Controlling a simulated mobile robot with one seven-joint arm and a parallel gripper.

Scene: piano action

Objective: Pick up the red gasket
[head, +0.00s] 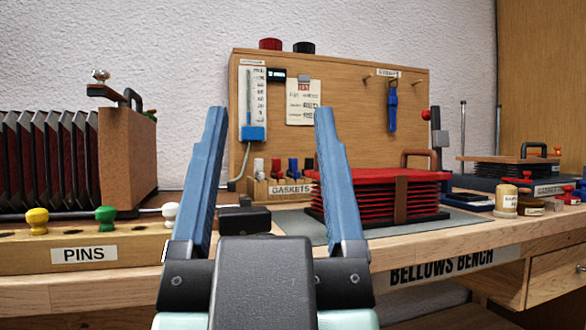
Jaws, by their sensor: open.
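My gripper (270,112) is open and empty, its two blue fingers pointing forward and spread wide in front of the wooden board. Between the fingers, farther back, stands a wooden rack (257,189) labelled GASKETS. It holds small upright pieces in white, red, blue and black. The red piece (276,168) stands between the white and blue ones, apart from my gripper.
A red-topped bellows (375,178) lies on a grey mat (455,219) right of the rack. A large bellows (45,150) and a PINS rail (130,246) with coloured knobs are at the left. The upright board (345,75) stands behind, with a blue strap (392,108) hanging from it.

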